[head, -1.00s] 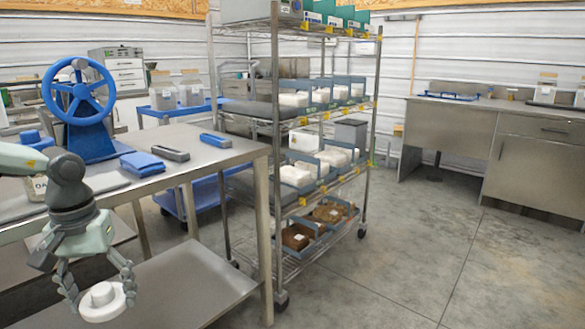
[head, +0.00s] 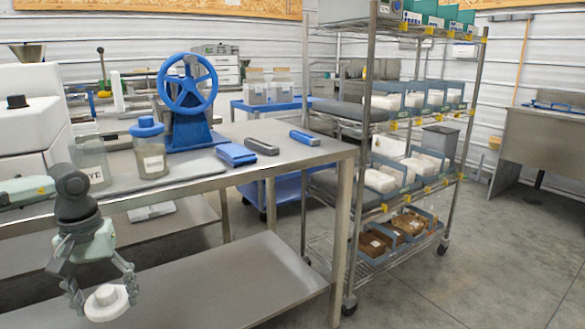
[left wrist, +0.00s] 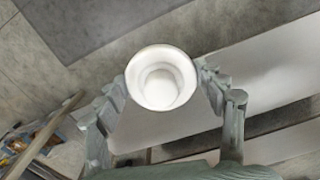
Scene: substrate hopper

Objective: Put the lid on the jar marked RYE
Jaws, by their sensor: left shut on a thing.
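My left gripper (head: 104,294) is shut on a white round lid (head: 106,304) with a raised knob, held by its rim low at the bottom left of the head view. The lid (left wrist: 161,78) also shows between the fingers in the left wrist view. The jar marked RYE (head: 92,158) is clear and has no lid on it. It stands at the left on the steel bench (head: 215,165); only "YE" of its label shows, and my left arm hides its lower left part. The lid is lower than the bench top, in front of it and apart from the jar. My right gripper is not in view.
A blue-lidded jar (head: 151,150) stands just right of the RYE jar. A wire shelf rack (head: 370,150) stands beyond the bench's right end.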

